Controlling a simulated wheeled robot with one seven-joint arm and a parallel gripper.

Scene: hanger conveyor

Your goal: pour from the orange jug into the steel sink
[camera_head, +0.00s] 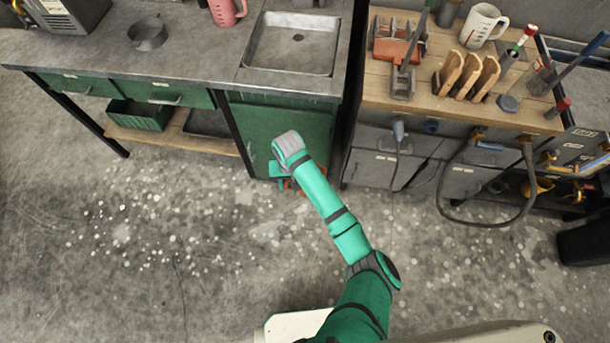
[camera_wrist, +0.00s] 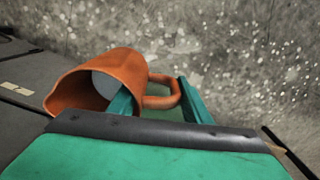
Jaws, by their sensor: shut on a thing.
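The orange jug (camera_wrist: 127,70) is in the wrist view, its open mouth facing the lower left and a pale grey disc showing inside. I cannot tell whether that disc is liquid or the bottom. My gripper (camera_wrist: 160,100) is shut on the jug, with its green fingers at the handle side. In the head view my gripper (camera_head: 279,170) is mostly hidden behind my wrist, and only small orange bits of the jug (camera_head: 287,184) show. The steel sink (camera_head: 292,55) is set into the grey counter, behind and above my gripper in the picture, and looks empty.
A pink jug (camera_head: 226,12) and a small steel pot (camera_head: 148,33) stand on the counter left of the sink. A green cabinet door (camera_head: 268,128) is below the sink. A wooden workbench (camera_head: 430,92) with tools and a white mug (camera_head: 483,25) stands right. The floor is clear.

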